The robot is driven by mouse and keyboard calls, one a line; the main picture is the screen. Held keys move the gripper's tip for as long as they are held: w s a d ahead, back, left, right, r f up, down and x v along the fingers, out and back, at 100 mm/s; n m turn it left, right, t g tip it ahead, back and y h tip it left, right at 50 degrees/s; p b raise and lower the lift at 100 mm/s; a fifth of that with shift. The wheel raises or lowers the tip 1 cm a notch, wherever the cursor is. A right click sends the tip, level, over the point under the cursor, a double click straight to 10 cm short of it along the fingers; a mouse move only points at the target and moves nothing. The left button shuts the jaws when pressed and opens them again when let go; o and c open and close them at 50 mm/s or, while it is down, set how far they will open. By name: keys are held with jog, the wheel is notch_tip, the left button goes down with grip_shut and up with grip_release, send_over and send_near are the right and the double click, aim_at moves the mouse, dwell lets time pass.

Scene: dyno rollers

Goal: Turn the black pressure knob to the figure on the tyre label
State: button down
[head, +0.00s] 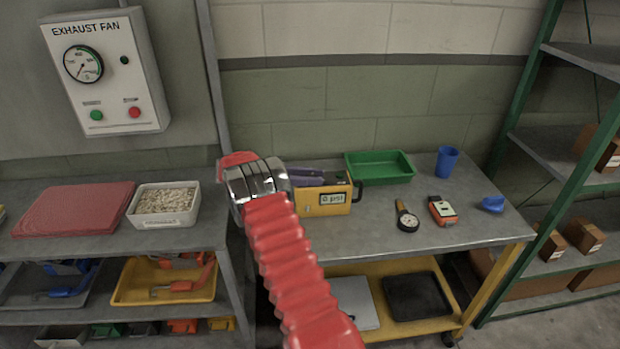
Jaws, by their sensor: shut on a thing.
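The yellow inflator box (312,210) stands on the grey bench, and its front display (333,198) reads 0 psi. My gripper (322,178) is at the top of this box, partly behind my red arm and chrome wrist. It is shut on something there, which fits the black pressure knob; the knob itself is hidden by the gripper. A black loop shows at the box's right side. I see no tyre and no readable tyre label.
A green tray (380,166) and a blue cup (447,162) stand behind. A round gauge (408,221), an orange-red device (442,210) and a blue item (492,204) lie to the right. A white bin (163,204) is at left. The bench front is clear.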

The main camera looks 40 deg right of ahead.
jog(key=c, duration=1.5)
grip_release()
jog(key=shift+r, duration=0.1)
